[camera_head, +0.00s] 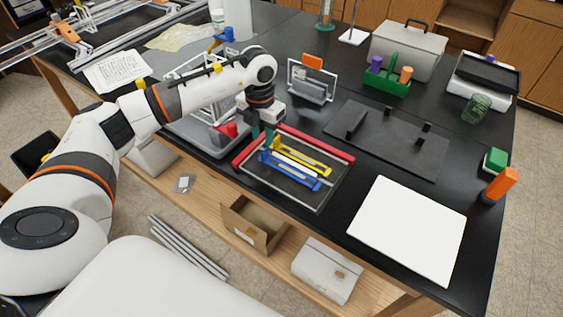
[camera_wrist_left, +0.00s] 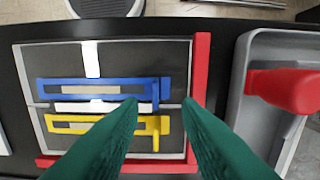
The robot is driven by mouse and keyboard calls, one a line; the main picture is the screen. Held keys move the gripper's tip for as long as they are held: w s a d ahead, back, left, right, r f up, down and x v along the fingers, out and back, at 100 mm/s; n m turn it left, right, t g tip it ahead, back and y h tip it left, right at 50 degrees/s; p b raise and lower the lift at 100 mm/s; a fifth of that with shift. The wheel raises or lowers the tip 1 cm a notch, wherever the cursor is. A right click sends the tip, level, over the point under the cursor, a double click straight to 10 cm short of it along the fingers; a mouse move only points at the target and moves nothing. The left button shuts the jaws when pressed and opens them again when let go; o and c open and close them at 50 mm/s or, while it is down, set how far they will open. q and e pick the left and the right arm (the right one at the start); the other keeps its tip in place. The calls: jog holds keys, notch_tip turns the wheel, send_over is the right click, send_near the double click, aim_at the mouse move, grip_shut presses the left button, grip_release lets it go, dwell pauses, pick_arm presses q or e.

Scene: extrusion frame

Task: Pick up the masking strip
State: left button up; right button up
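A tray with red edge bars (camera_head: 322,146) lies on the black table and also shows in the left wrist view (camera_wrist_left: 203,70). On it lie a yellow slotted piece (camera_head: 301,157), a blue slotted piece (camera_head: 289,172) and a thin white strip between them (camera_wrist_left: 85,107). I cannot tell for sure which one is the masking strip; the white strip fits the name best. My left gripper (camera_head: 263,136) is above the tray's left side. In the left wrist view its green fingers (camera_wrist_left: 161,103) are apart with nothing between them, near the right ends of the pieces. My right gripper is not in view.
A grey bin with a red-handled tool (camera_wrist_left: 295,90) stands close beside the tray. An upright frame with an orange tab (camera_head: 312,62) stands behind it. A dark board with black blocks (camera_head: 390,140) and a white panel (camera_head: 408,228) lie to the right.

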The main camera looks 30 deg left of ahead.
aim_at(265, 149)
pick_arm(q)
jog(key=f, duration=0.1)
jog(key=f+p, duration=0.1)
jog(key=f, duration=0.1)
jog(key=shift+s+d+f+p, duration=0.1)
jog(key=shift+d+f+p, duration=0.15)
jog(key=shift+f+p, duration=0.1)
jog(key=shift+f, duration=0.5)
grip_shut()
jog(key=shift+r, duration=0.2)
notch_tip(265, 149, up, 10)
jog(key=b, duration=0.2)
jog(key=shift+r, duration=0.7)
